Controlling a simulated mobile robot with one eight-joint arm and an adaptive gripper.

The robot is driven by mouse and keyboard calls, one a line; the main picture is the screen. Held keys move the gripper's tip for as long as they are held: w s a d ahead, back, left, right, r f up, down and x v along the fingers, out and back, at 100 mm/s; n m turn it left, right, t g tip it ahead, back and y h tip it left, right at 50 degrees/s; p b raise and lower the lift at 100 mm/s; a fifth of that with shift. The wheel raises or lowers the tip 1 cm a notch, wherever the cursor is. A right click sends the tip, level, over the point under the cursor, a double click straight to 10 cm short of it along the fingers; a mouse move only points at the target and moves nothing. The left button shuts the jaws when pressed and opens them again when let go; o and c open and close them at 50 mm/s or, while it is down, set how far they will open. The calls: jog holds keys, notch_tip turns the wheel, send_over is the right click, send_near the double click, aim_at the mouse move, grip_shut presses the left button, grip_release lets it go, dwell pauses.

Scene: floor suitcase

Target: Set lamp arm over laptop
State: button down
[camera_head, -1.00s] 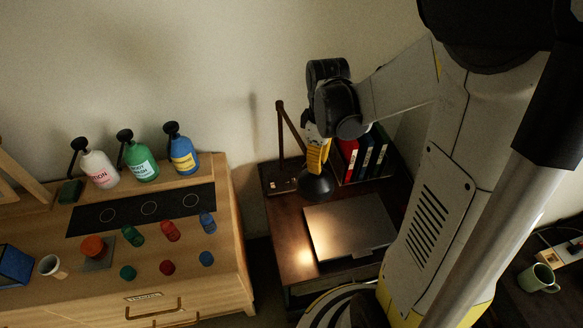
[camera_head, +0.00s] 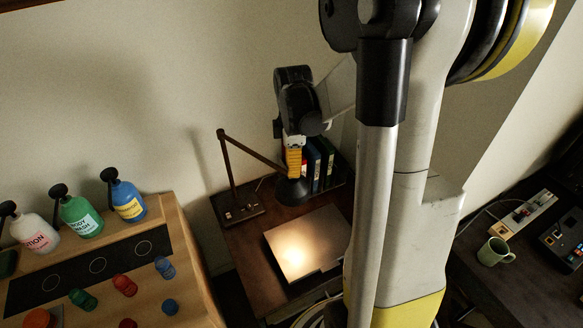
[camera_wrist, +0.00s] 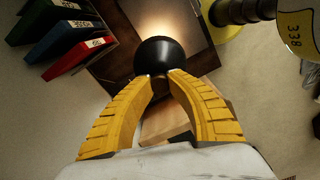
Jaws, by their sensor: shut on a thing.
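The desk lamp has a dark base, an upright post and a jointed arm (camera_head: 258,152) ending in a black round shade (camera_head: 293,191). The shade hangs beside the far edge of the closed laptop (camera_head: 310,243), and its light falls on the laptop's left part. My gripper (camera_head: 294,178) is at the lamp head from above. In the wrist view its yellow fingers (camera_wrist: 176,82) are shut on the lamp head, just behind the black shade (camera_wrist: 160,56). The exact grip point is partly hidden.
Binders (camera_head: 318,165) stand behind the laptop, close to my gripper. A wooden cabinet (camera_head: 185,235) with pump bottles (camera_head: 128,200) and coloured knobs is at left. A green mug (camera_head: 496,252) and a power strip (camera_head: 522,215) are on the dark table at right.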

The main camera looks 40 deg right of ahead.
jog(key=c, duration=1.2)
grip_release()
notch_tip(320, 180, up, 12)
jog(key=s+a+f+m+t+b, duration=0.3)
jog(key=s+a+f+m+b, duration=0.1)
jog(key=a+f+b, duration=0.4)
jog(key=s+a+f+m+t+b, duration=0.3)
jog(key=a+f+m+b, duration=0.4)
jog(key=a, duration=0.4)
jog(key=shift+s+a+f+t+b, duration=0.3)
jog(key=shift+s+f+t+b, duration=0.1)
jog(key=shift+f+t+b, duration=0.2)
